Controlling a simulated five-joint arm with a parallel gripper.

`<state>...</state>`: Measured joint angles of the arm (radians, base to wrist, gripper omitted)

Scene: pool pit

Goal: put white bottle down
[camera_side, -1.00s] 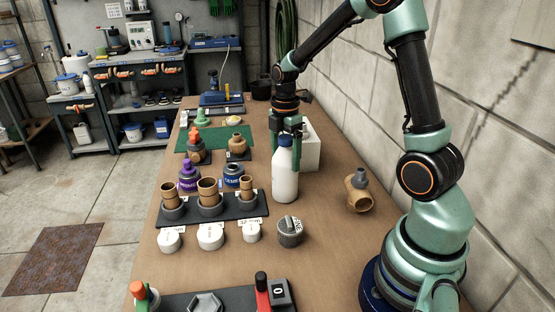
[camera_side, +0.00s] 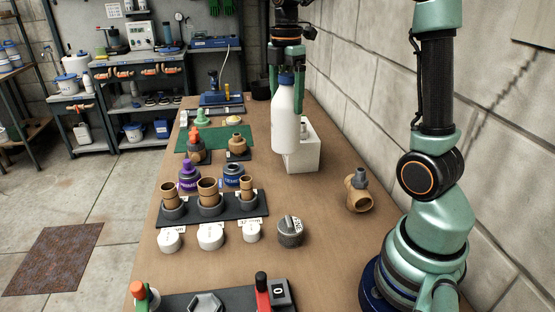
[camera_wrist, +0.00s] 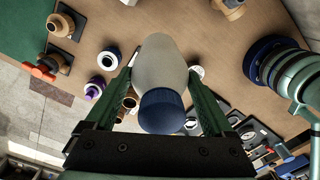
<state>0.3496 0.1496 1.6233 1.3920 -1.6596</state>
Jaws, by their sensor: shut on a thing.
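The white bottle (camera_side: 285,122) with a blue cap hangs upright in my gripper (camera_side: 286,70). In the side view its bottom appears above the table, in front of a white box (camera_side: 303,150). My gripper is shut on the bottle near its cap. In the wrist view the bottle (camera_wrist: 158,65) and its blue cap (camera_wrist: 161,111) sit between the green fingers of my gripper (camera_wrist: 155,92).
A black rack (camera_side: 212,211) holds several brown fittings. White caps (camera_side: 210,236) and a grey cap (camera_side: 290,231) lie in front of it. A brown valve fitting (camera_side: 358,192) stands at the right. A green mat (camera_side: 216,138) lies further back. Bare table lies between the rack and the valve fitting.

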